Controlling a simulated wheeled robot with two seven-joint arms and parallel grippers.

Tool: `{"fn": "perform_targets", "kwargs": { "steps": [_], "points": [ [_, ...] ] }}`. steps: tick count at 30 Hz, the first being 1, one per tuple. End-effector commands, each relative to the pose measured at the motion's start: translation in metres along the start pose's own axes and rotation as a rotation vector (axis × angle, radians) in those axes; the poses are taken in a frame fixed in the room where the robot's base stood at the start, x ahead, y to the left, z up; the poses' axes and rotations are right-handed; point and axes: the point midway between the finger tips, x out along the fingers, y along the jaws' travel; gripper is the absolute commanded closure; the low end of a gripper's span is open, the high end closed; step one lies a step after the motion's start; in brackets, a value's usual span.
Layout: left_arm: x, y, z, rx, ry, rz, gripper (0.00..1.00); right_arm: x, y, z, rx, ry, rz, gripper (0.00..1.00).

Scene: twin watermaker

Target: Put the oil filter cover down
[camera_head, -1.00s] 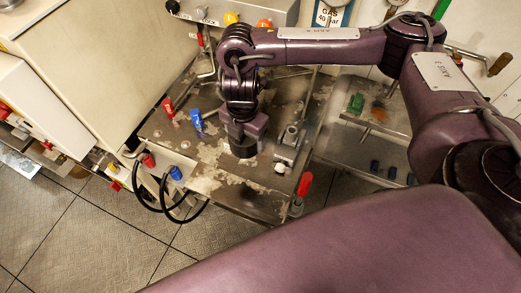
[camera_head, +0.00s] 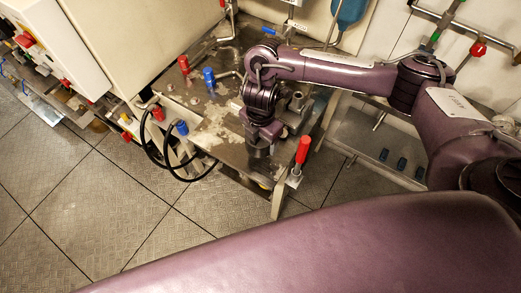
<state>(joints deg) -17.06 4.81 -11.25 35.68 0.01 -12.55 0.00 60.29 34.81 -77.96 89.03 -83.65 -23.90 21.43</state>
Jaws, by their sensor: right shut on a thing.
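My right gripper (camera_head: 262,134) points down over the front right part of the worn metal bench top (camera_head: 218,138). It is shut on the oil filter cover (camera_head: 260,153), a dark, round, cylinder-like piece directly below the jaws. The fingertips are small and dark, so the exact grip is hard to see. I cannot tell whether the cover touches the bench top or hangs just above it. My left gripper is not in view.
A red-handled valve (camera_head: 302,150) stands at the bench's right front corner, close to the cover. Metal fittings (camera_head: 297,103) rise behind the gripper. Red (camera_head: 184,65) and blue (camera_head: 209,77) handles stand at the back left. Black hoses (camera_head: 160,160) loop off the front left.

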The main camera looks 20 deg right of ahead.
Motion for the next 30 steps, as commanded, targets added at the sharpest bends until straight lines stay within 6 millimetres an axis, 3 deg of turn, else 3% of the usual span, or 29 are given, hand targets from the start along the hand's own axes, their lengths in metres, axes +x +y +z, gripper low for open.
{"fn": "perform_targets", "kwargs": {
  "steps": [1,5,13,27,28,30],
  "points": [
    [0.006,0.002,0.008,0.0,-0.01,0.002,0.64,0.012,-0.001,-0.001,0.002,0.003,-0.002,0.58],
    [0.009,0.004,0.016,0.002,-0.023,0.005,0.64,0.022,0.0,0.0,0.0,0.001,0.001,0.58],
    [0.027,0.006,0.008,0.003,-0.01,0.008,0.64,0.057,0.0,-0.001,0.001,0.002,0.0,0.58],
    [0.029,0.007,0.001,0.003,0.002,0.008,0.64,0.064,0.001,0.001,0.0,-0.001,0.001,0.58],
    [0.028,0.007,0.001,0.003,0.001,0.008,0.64,0.063,0.001,0.001,0.0,-0.001,0.001,0.24],
    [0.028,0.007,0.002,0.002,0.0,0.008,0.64,0.063,0.0,0.001,-0.001,-0.001,0.001,0.15]
  ]
}}
